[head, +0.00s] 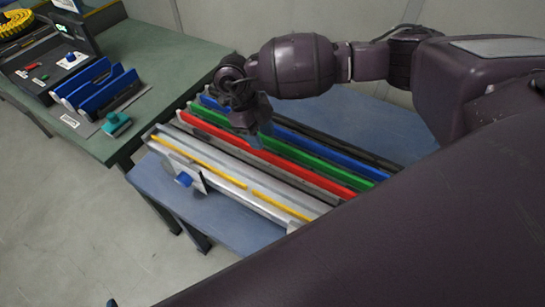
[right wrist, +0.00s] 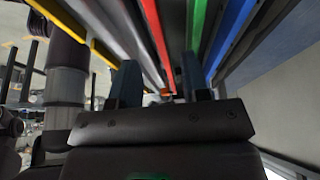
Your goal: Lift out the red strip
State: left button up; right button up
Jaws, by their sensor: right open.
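The red strip (head: 230,137) stands in a long chassis on the blue table, between a yellow strip (head: 212,160) in front and a green strip (head: 300,154) behind. My right gripper (head: 252,138) is over the rows, close to the red strip; contact cannot be told. In the right wrist view its two fingers are apart, and the red strip (right wrist: 154,30) runs lengthwise toward the space between them. The green strip (right wrist: 197,25) lies toward the right finger. My left gripper does not show.
A blue strip (head: 330,152) lies behind the green one. A white plate with a blue knob (head: 183,180) sits at the chassis front. A green table (head: 170,62) at left holds blue racks (head: 98,85) and a teal block (head: 117,124). Bare blue table (head: 375,118) shows behind the rows.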

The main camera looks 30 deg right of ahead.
aim_at(271, 154)
jog(key=shift+s+p+x, duration=0.1)
jog(key=shift+p+x, duration=0.3)
jog(key=shift+x, duration=1.8)
jog(key=shift+s+p+x, duration=0.15)
jog(key=shift+p+x, duration=0.2)
jog(key=shift+x, duration=1.85)
jog(key=shift+d+r, duration=0.1)
jog(key=shift+r, duration=0.1)
grip_shut()
